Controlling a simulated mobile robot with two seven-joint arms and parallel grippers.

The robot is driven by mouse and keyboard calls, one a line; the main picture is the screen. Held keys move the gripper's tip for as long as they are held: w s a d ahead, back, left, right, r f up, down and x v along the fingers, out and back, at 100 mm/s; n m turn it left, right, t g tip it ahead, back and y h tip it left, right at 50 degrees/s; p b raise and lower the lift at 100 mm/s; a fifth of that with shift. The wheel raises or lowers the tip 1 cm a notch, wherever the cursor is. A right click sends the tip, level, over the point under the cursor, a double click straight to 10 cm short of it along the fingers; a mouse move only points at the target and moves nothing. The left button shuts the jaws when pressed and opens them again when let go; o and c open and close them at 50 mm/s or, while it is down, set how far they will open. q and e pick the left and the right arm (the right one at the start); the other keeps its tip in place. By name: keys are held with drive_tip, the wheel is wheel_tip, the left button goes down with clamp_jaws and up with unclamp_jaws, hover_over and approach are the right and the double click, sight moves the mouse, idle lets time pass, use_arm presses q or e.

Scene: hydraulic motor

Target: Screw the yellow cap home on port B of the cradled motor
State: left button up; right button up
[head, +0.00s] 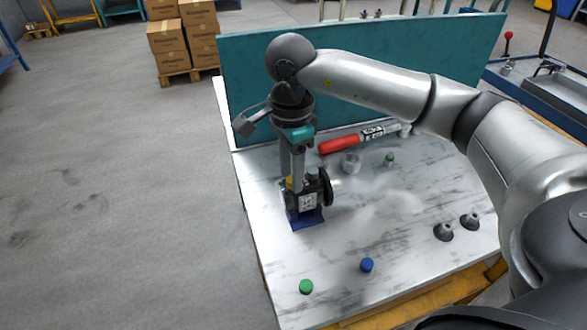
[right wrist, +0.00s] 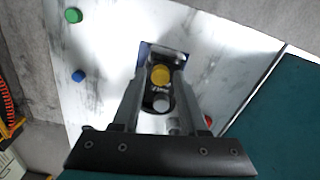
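The motor (head: 308,201) is a dark body with a light label, seated in a blue cradle (head: 305,222) on the bench. The yellow cap (head: 289,182) shows at the motor's upper left, partly hidden by my right gripper. In the right wrist view the yellow cap (right wrist: 160,75) lies between my fingertips, on or just over the motor, with a pale round part (right wrist: 161,104) beside it. My right gripper (head: 292,176) points down at the motor. Its fingers (right wrist: 160,80) look apart, with dark gaps at both sides of the cap. I cannot tell how the cap is seated. My left gripper is out of view.
Green (head: 306,287) and blue (head: 367,265) caps stand at the front of the bench. Two dark cone-shaped parts (head: 444,232) are at the right. A red-handled tool (head: 345,144) and a clear cup (head: 351,164) lie behind the motor, before a teal panel (head: 240,90).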

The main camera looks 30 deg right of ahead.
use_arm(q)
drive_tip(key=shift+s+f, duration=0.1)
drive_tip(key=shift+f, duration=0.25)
use_arm(e)
drive_tip(key=shift+w+d+f, duration=0.1)
drive_tip(key=shift+d, duration=0.05)
